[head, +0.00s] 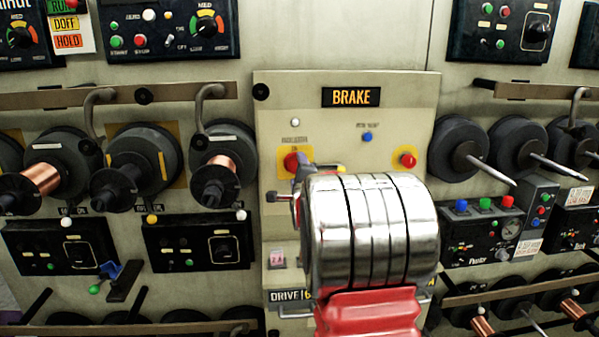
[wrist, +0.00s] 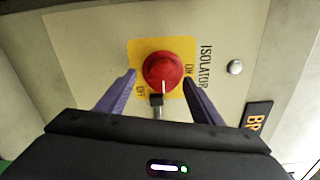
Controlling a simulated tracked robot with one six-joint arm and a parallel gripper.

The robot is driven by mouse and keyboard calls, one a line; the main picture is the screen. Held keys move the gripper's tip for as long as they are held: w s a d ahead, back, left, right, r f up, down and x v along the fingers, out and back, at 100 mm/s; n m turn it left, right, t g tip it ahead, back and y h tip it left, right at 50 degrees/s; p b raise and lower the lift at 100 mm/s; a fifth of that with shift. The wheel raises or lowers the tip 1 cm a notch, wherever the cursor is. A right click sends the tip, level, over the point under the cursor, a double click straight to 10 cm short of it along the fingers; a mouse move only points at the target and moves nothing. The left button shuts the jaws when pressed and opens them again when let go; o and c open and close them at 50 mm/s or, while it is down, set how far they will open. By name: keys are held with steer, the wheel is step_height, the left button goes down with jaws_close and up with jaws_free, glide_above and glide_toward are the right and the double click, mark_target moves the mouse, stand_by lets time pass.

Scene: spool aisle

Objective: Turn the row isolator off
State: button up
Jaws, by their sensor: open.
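The row isolator is a red round knob (wrist: 162,71) on a yellow plate (wrist: 183,47), marked ISOLATOR, with ON to its right and OFF to its lower left in the wrist view. A pale pointer mark on the knob faces down in that view, toward my palm. A small dark piece with a grey stem sits just below the knob; I cannot tell what it is. My gripper (wrist: 160,85) is open, one purple finger on each side of the knob, with visible gaps. In the head view the knob (head: 291,161) is partly hidden by my gripper (head: 302,172).
The BRAKE sign (head: 351,97), a blue button (head: 367,137) and a red knob on yellow (head: 407,160) share the beige panel. Spools (head: 219,160) and protruding spindles (head: 490,170) flank it. Guide bars (head: 130,95) stick out at left. My arm hides the panel's lower middle.

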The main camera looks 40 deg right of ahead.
steer(key=shift+a+r, duration=0.1)
steer(key=shift+r, duration=0.05)
steer(key=v, duration=1.3)
steer(key=shift+s, duration=0.4)
steer(key=shift+a, duration=0.1)
